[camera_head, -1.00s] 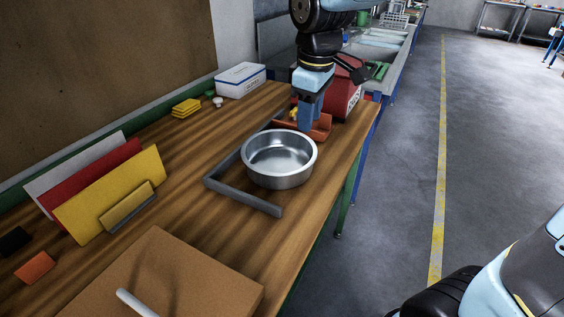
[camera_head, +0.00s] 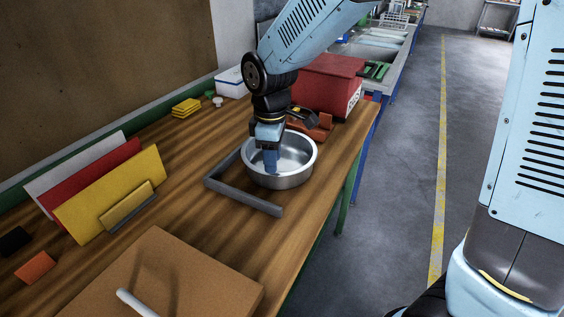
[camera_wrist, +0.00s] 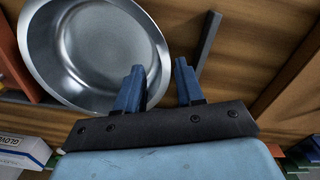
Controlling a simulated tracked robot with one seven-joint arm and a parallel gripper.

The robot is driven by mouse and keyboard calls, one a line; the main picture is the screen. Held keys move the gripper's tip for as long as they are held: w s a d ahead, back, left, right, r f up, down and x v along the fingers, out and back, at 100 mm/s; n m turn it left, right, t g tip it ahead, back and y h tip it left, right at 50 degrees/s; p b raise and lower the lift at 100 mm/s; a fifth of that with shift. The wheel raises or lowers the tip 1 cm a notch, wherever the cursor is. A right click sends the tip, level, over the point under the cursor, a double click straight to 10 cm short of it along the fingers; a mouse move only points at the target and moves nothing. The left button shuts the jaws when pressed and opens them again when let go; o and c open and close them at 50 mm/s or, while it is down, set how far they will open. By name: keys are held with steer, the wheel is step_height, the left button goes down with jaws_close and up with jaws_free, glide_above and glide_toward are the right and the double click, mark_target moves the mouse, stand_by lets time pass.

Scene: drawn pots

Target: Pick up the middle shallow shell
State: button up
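A round, shallow silver metal shell (camera_head: 297,165) stands on the wooden bench, open side up. It fills the upper left of the wrist view (camera_wrist: 95,55). Only one shell can be made out; I cannot tell whether others are nested with it. My gripper (camera_head: 270,168) points down at the shell's left side in the head view and hides part of its inside. In the wrist view my gripper (camera_wrist: 158,66) is open and empty, one blue finger over the shell and the other just outside its rim. I cannot tell whether the fingers touch it.
A grey angled bar (camera_head: 245,195) lies around the shell's left and near sides. An orange-brown holder (camera_head: 318,128) and a red box (camera_head: 325,85) stand behind it. Upright coloured panels (camera_head: 110,195) stand at left, a brown board (camera_head: 165,280) at front. Bare bench lies between.

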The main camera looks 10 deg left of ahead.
steer(key=shift+f, duration=2.8)
jaws_close()
